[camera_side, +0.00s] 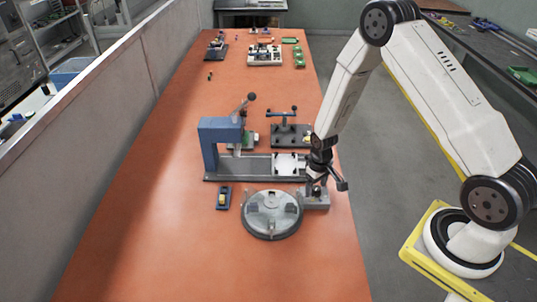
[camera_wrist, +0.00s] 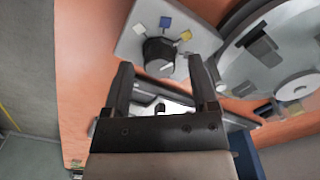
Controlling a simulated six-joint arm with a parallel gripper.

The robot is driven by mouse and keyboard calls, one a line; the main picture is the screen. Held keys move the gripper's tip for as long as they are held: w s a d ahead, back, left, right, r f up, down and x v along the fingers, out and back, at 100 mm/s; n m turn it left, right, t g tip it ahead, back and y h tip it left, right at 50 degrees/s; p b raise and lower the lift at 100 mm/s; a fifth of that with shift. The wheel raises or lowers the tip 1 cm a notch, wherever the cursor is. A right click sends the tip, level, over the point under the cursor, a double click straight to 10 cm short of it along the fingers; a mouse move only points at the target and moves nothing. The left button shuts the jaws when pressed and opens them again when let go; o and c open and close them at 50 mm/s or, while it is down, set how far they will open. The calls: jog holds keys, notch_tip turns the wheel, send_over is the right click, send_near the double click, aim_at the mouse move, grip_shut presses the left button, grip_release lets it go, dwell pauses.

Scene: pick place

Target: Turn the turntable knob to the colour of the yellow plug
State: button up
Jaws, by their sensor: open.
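The turntable (camera_side: 272,215) is a round grey disc on the orange bench; part of it shows in the wrist view (camera_wrist: 290,80). Beside it is a grey plate (camera_side: 322,204) carrying the black knob (camera_wrist: 158,54). White (camera_wrist: 138,28), blue (camera_wrist: 165,22) and yellow (camera_wrist: 185,36) marks sit around the knob's far side. The knob has a pale line on it; I cannot tell which mark it points to. The yellow plug (camera_side: 222,199) sits in a small dark holder left of the turntable. My gripper (camera_wrist: 160,64) is open above the knob, which appears between its fingertips.
A blue upright fixture (camera_side: 209,148) on a grey rail stands behind the turntable. A black clamp fixture (camera_side: 289,135) is farther back. More fixtures and green parts lie at the bench's far end. The bench's front left is clear.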

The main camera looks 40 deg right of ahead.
aim_at(316, 187)
jog(key=shift+r, duration=3.55)
jog(key=shift+s+a+r, duration=0.1)
jog(key=shift+a+r, duration=0.15)
jog(key=shift+r, duration=0.3)
jog(key=s+a+r+t, duration=0.1)
jog(key=s+a+r, duration=0.3)
jog(key=r, duration=0.2)
jog(key=s+a+r+n+t, duration=0.1)
jog(key=s+a+r, duration=0.3)
jog(key=r, duration=0.3)
jog(key=shift+s+t, duration=0.3)
jog(key=shift+s, duration=0.3)
